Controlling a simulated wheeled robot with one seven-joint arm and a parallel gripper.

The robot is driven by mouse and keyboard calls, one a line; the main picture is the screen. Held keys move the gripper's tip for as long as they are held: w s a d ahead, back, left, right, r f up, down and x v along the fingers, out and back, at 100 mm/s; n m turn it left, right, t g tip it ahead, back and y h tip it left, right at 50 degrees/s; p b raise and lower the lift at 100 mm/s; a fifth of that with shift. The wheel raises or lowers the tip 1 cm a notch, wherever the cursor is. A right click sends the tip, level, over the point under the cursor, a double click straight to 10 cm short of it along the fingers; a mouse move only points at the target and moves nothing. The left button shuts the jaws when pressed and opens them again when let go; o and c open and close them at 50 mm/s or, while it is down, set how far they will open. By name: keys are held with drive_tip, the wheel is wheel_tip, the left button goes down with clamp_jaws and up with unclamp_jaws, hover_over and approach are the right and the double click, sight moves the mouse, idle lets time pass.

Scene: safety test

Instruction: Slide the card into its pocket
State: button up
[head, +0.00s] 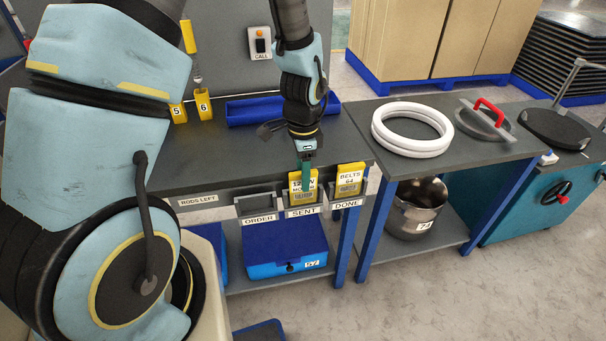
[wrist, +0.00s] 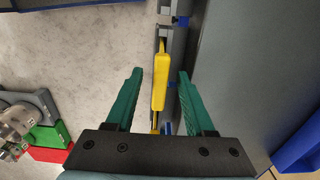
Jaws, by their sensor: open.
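A yellow card (head: 303,188), its print partly hidden by my gripper, stands upright in the pocket labelled SENT (head: 304,211). My gripper (head: 306,172) is open above and around this card's upper part. In the wrist view a yellow card (wrist: 160,80) shows nearly edge-on between the two green fingers (wrist: 159,76), with gaps on both sides. A second yellow card, marked BELTS 64 (head: 349,181), stands in the pocket labelled DONE (head: 347,203). The pocket labelled ORDER (head: 259,217) shows no card.
The pockets hang along the front edge of a grey bench (head: 225,165). A blue lidded box (head: 285,248) sits on the shelf below. A blue bin (head: 254,110) lies at the bench's back. A second table to the right bears a white ring (head: 412,145) and a lid with a red handle (head: 486,118).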

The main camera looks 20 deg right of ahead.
wheel_tip(320, 180, up, 10)
drive_tip(key=shift+b, duration=0.6)
wheel_tip(320, 180, up, 8)
drive_tip(key=p, duration=0.6)
drive_tip(key=shift+f+p, duration=0.25)
drive_tip(key=shift+p, duration=0.05)
